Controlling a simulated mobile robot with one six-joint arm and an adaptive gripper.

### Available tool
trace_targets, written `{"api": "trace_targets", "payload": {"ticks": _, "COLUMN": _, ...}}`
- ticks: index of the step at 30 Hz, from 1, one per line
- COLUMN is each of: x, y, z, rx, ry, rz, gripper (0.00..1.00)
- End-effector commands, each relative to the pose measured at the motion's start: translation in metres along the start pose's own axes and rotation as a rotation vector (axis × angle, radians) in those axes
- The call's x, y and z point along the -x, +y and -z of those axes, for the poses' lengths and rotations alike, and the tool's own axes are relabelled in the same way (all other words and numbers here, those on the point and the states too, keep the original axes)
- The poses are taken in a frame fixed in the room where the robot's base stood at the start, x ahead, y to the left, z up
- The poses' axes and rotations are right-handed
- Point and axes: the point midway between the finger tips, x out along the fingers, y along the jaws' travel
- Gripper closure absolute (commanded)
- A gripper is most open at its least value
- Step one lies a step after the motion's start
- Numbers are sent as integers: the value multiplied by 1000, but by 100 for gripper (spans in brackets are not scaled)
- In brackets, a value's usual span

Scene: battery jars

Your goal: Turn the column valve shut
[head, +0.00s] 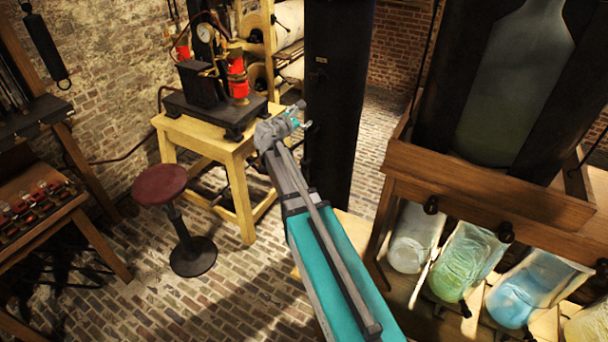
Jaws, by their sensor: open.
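My gripper (301,117) is small and far off at the end of my grey and teal arm, in front of the black column (338,85). It is open, and I see nothing between its fingers. I cannot pick out a column valve with certainty. Black knobs, one of them at the left end (431,205), sit along the lower edge of the wooden frame (485,187) at right, well apart from my gripper. A large glass vessel with greenish liquid (512,85) stands above that frame.
Several glass jars with green and blue liquid, such as this green one (462,262), lie below the frame. A yellow table (235,160) bears a machine with a gauge and red coils (237,75). A red stool (160,185) stands on the open brick floor (150,290).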

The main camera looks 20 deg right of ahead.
Motion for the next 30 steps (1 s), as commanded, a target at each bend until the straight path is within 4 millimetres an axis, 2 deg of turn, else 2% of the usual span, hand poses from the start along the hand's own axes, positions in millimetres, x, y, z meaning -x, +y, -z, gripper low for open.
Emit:
{"api": "trace_targets", "payload": {"ticks": 6, "x": 8, "y": -27, "z": 18, "rx": -141, "ry": 52, "rz": 71, "gripper": 13}}
{"api": "trace_targets", "payload": {"ticks": 30, "x": 48, "y": -110, "z": 82, "rx": -601, "ry": 208, "rz": 366, "gripper": 13}}
